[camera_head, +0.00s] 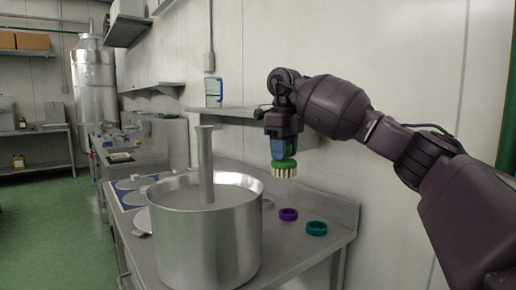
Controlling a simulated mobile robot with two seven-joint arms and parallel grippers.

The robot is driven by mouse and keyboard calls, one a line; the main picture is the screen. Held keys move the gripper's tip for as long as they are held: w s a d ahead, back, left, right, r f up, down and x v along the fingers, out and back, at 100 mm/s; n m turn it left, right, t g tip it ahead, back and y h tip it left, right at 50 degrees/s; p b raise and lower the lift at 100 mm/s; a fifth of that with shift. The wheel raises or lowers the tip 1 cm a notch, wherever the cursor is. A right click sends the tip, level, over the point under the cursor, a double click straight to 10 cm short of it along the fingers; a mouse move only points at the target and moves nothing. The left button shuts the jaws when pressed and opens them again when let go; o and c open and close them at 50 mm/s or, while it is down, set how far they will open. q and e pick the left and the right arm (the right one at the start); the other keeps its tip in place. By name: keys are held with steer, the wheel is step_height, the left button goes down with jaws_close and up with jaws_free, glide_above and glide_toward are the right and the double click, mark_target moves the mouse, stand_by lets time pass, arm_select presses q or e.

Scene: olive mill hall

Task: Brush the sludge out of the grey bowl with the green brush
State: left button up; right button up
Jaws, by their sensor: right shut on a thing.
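The grey bowl (208,245) is a large, deep metal vessel standing on the steel table. A metal post (206,165) rises upright out of it. The bowl's floor and any sludge in it are hidden by the near wall. My right gripper (283,148) is shut on the green brush (284,164), whose pale bristles point down. The brush hangs in the air to the right of the bowl's rim, higher than the rim. My left gripper is not in view.
A purple ring (288,214) and a teal ring (316,228) lie on the steel table (285,250) right of the bowl. A wall shelf (236,112) runs behind the gripper. More counters and a tall steel tank (94,85) stand at the back left.

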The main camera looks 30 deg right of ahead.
steer(key=s+a+f+n+t, duration=0.1)
steer(key=s+a+f+n, duration=0.9)
steer(key=n, duration=0.6)
steer(key=s+a+f+n+t, duration=0.1)
steer(key=s+a+f+n, duration=0.9)
steer(key=a+f+n, duration=0.3)
steer(key=n, duration=0.3)
steer(key=shift+a+f+n, duration=0.15)
steer(key=shift+n, duration=0.25)
